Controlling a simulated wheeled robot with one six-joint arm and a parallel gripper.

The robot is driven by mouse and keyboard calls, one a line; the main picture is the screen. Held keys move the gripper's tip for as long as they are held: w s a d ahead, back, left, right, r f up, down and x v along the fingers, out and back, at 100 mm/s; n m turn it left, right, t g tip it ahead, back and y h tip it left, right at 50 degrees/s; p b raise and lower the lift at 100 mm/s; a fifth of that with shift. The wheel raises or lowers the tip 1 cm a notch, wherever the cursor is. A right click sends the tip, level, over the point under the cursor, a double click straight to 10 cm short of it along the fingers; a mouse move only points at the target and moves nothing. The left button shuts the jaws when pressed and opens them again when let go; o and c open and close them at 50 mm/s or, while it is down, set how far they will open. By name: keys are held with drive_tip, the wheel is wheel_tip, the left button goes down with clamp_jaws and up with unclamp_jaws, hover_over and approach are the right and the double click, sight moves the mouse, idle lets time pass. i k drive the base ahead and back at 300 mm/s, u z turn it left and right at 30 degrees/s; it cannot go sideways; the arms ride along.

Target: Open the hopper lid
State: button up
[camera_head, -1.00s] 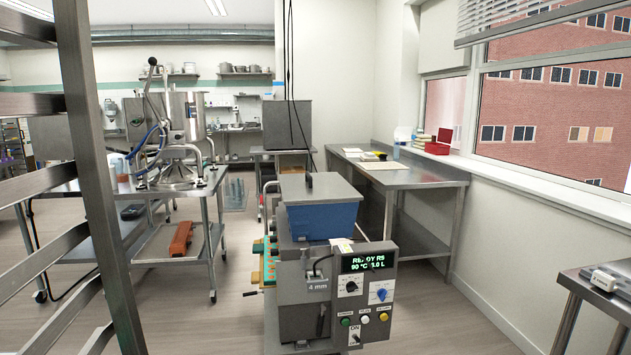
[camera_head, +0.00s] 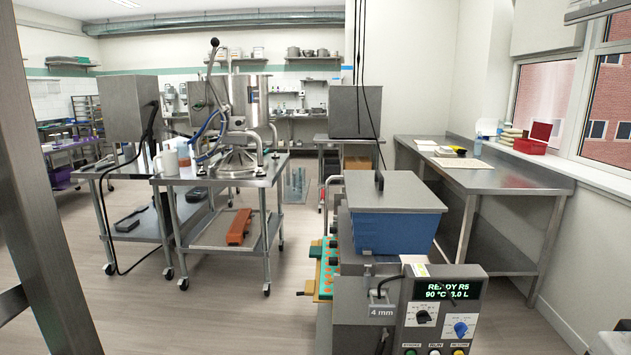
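The hopper (camera_head: 395,233) is a blue box on top of the grey depositor machine in the head view, right of centre. Its flat grey lid (camera_head: 402,190) lies over the top and looks closed. A dark upright handle (camera_head: 379,181) stands at the lid's left rear part. The control panel (camera_head: 443,308) on the machine's front has a lit display reading "READY", 90 °C, and knobs. My gripper is not in view.
A steel trolley (camera_head: 222,184) with a kettle-like machine stands to the left. A steel bench (camera_head: 490,176) runs along the right wall. A metal rack post (camera_head: 35,170) stands close at the left edge. Open floor (camera_head: 180,310) lies left of the depositor.

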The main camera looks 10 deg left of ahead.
sight(365, 191)
drive_tip(key=u, duration=0.25)
drive_tip(key=i, duration=0.95)
drive_tip(key=z, duration=0.1)
